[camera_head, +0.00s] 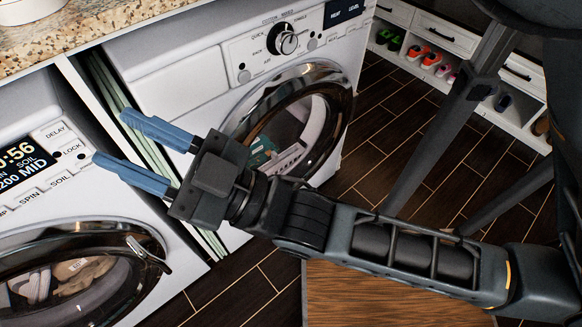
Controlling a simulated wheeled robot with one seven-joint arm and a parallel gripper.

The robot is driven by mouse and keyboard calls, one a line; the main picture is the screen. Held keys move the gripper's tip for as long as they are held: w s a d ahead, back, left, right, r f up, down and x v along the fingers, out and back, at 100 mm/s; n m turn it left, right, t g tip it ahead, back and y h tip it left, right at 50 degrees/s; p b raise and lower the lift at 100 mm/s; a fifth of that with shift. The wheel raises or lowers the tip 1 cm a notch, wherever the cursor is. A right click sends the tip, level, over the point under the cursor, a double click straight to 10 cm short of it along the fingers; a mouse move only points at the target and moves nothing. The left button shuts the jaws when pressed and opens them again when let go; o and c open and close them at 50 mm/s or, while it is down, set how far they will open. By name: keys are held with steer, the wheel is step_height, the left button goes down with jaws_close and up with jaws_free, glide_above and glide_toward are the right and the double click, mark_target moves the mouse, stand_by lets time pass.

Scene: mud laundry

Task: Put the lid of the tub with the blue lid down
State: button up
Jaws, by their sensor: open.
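My gripper (143,153) is in the middle left of the head view, at the end of my arm. Its two blue fingers are apart with nothing between them. It is in front of the gap between two white washing machines, pointing left. No tub with a blue lid shows in this view.
The right washer (190,75) has a round door (330,80) with cloth behind it. The left washer (95,215) has a round door with a handle. A speckled counter (100,32) is above. A white shoe rack (440,35) stands at the back right. Dark floor (375,110) lies between.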

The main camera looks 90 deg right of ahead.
steer(key=s+a+f+g+y, duration=0.2)
steer(key=s+f+g+y, duration=0.2)
steer(key=s+f+g, duration=0.5)
steer(key=s+f, duration=0.4)
steer(key=s, duration=0.2)
steer(key=shift+s+f+m+y, duration=0.15)
steer(key=shift+s+m+y, duration=0.05)
steer(key=shift+m+y, duration=0.1)
steer(key=shift+o, duration=0.5)
